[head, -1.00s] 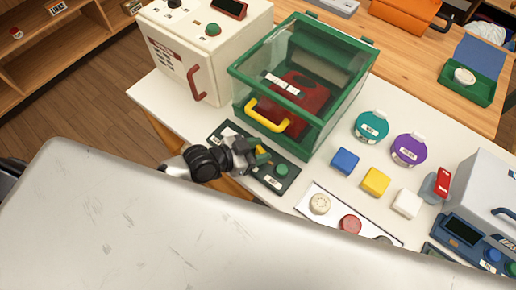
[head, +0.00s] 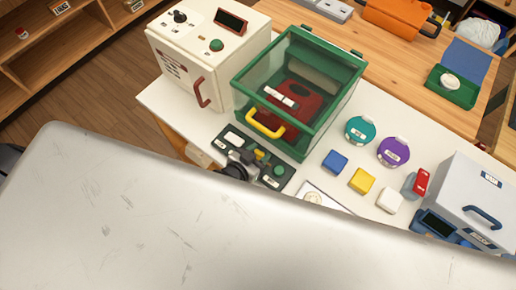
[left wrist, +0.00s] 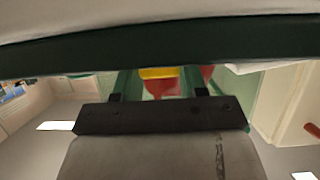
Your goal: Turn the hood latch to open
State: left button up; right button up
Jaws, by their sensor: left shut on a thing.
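The hood is a green-framed clear box (head: 298,95) with a yellow front handle (head: 265,125) and a dark red thing inside. It looks closed. In front of it lies a dark panel (head: 224,132) with a small yellow latch (head: 259,154) and a green button (head: 279,170). My left gripper (head: 251,159) is at the panel, shut on the yellow latch; its fingers partly cover it. In the left wrist view the gripper (left wrist: 160,88) points at a dark green band, with yellow and red behind; its grip is unclear there. My right gripper is out of view.
A cream cabinet (head: 205,65) with a red handle stands left of the hood. Blue (head: 335,161), yellow (head: 362,181) and white (head: 390,200) blocks and two round lidded pots (head: 360,130) lie to the right. A grey box (head: 475,190) is farther right. My grey body covers the foreground.

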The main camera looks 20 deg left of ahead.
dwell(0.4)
pick_arm(q)
jog(key=o, duration=0.9)
jog(key=b+v, duration=0.1)
jog(key=v, duration=1)
jog(key=shift+d, duration=0.15)
